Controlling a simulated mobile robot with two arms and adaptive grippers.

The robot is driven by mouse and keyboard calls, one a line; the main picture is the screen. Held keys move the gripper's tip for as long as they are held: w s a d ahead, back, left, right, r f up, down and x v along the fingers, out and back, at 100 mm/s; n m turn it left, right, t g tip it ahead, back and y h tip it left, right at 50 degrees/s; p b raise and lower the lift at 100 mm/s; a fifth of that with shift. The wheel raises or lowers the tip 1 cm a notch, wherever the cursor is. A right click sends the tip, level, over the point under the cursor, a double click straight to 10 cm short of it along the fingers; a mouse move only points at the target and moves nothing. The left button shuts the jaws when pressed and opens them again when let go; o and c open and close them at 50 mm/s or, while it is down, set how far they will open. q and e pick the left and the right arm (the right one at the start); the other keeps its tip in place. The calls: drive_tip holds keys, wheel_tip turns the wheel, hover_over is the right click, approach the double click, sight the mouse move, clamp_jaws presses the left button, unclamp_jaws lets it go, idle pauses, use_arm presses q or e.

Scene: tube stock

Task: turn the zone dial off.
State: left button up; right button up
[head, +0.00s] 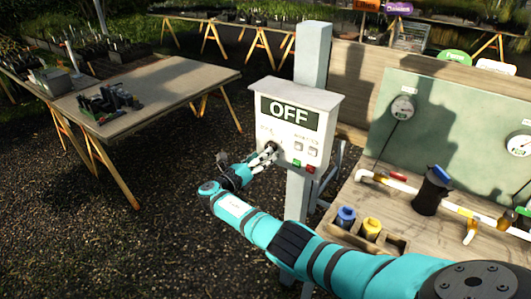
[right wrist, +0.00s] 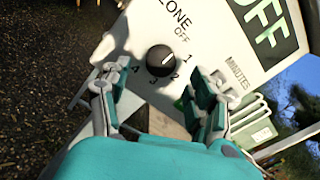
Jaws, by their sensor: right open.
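The zone dial (right wrist: 160,60) is a round black knob on the front of a pale control box (head: 325,103). It has a short white mark that points to the right and slightly up in the right wrist view, roughly between the printed OFF and 1; I cannot tell exactly which. My right gripper (right wrist: 158,95) is open, its two fingers apart on either side below the dial and not closed on it. In the head view the right gripper (head: 262,158) is at the box's lower left and partly hides the dial. My left gripper is not in view.
A large OFF panel (head: 289,113) is on the box, with small buttons (head: 306,150) below. A grey post (head: 311,60) carries the box. On the right, a bench holds white pipes (head: 400,186) and a dark cylinder (head: 431,192). A wooden table (head: 160,83) stands behind left.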

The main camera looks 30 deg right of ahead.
drive_tip(key=v, duration=0.8)
drive_tip(key=shift+a, duration=0.35)
drive_tip(key=shift+s, duration=0.15)
drive_tip(key=s+f+m+g+y+b, duration=0.1)
drive_tip(key=s+f+m+y+b, duration=0.15)
drive_tip(key=s+f, duration=0.75)
drive_tip(key=s+a+f+m+g+y+b, duration=0.1)
drive_tip(key=f+y, duration=0.3)
drive_tip(key=f, duration=1.3)
drive_tip(key=s+f+m+y+b, duration=0.25)
drive_tip(key=s+f, duration=0.35)
drive_tip(key=f, duration=0.8)
drive_tip(key=s+a+f+m+g+y+b, duration=0.1)
drive_tip(key=s+f+m, duration=0.5)
drive_tip(key=s, duration=0.7)
drive_tip(key=s+a+f+m+g+y+b, duration=0.1)
drive_tip(key=s+a+f+m+y+b, duration=0.2)
drive_tip(key=s+f+m, duration=0.3)
drive_tip(key=s+a+f+m+g+y+b, duration=0.1)
drive_tip(key=s+f+m+y, duration=0.3)
drive_tip(key=s, duration=1.7)
wheel_tip(320, 180, down, 8)
drive_tip(key=a+m+b, duration=0.1)
drive_tip(key=m, duration=0.2)
drive_tip(key=shift+a+f, duration=0.2)
drive_tip(key=shift+a, duration=0.05)
